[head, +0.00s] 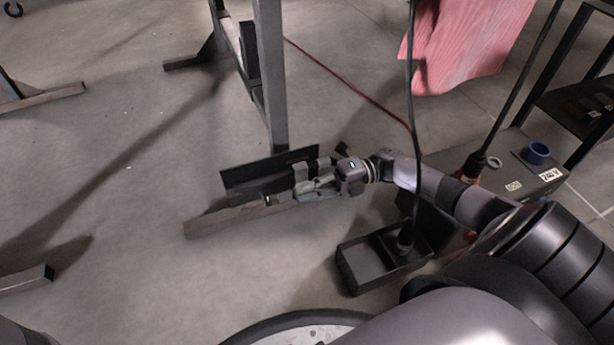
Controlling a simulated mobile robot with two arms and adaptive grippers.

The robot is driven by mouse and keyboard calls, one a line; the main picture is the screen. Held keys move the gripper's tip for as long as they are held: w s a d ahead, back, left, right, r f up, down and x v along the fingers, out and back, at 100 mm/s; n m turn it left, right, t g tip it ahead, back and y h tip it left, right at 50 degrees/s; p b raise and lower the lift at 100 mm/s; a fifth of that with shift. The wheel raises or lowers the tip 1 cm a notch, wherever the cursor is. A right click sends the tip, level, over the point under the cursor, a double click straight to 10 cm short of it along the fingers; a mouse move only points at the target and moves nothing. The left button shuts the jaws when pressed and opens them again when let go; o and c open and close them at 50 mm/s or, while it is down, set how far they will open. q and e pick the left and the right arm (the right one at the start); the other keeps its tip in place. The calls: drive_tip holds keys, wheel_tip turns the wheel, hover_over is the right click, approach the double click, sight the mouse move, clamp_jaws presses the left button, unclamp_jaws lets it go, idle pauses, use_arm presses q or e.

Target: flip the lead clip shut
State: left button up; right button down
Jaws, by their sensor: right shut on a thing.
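My right gripper (312,187) reaches in from the right, low over the foot of a grey metal stand. Its fingers are closed at the right end of a dark upright panel (250,178). What sits between the fingers is small and mostly hidden by them, and I cannot tell whether it is the lead clip. I cannot make out the lead clip clearly anywhere in view. My left gripper is not in view.
The stand's foot (220,220) lies along the floor beside the panel, under its post (272,80). A black open tray (365,275) holds a cable end. Pink cloth (465,45) hangs behind. Floor at left is mostly clear.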

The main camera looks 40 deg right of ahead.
drive_tip(key=shift+w+d+f, duration=0.1)
drive_tip(key=shift+f, duration=0.05)
idle(0.4)
drive_tip(key=c, duration=1.8)
unclamp_jaws()
drive_tip(key=shift+o, duration=0.2)
drive_tip(key=shift+n, duration=0.3)
wheel_tip(320, 180, up, 10)
drive_tip(key=shift+w+f, duration=0.1)
drive_tip(key=shift+r, duration=0.4)
drive_tip(key=shift+f, duration=0.1)
